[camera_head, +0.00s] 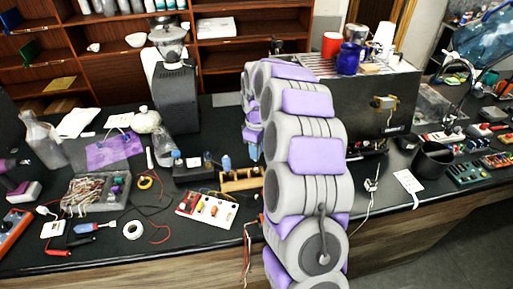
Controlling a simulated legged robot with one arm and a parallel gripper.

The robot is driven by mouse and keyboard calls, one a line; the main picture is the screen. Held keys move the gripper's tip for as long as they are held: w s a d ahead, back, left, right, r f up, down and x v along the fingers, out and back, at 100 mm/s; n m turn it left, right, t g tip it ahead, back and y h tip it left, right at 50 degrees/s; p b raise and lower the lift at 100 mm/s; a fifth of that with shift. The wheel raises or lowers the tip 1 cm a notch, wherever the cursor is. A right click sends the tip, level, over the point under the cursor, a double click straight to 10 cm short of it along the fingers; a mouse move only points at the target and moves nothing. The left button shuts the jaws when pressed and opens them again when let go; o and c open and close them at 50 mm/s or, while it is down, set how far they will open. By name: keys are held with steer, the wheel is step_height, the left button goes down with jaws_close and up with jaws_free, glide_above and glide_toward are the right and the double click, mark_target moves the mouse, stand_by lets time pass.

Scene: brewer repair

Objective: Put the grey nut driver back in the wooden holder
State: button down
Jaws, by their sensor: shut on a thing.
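The wooden holder (240,181) stands on the dark counter at the middle, just left of my arm. A blue-handled tool (226,163) stands upright at it, and my arm covers the view at the holder's right side. My grey and purple arm rises in front and bends down again behind itself, close above the holder's right end. My gripper's fingers are hidden behind the arm. I cannot make out the grey nut driver.
A white board with coloured parts (207,209) lies in front of the holder. A clear box of wires (95,192), a tape roll (133,230) and cables lie to the left. A grey grinder (176,95) stands behind. The espresso machine (375,105) stands to the right.

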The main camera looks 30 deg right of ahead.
steer(key=shift+f, duration=2.1)
steer(key=shift+c, duration=1.8)
jaws_free()
steer(key=shift+r+p, duration=1.35)
steer(key=shift+r, duration=2.15)
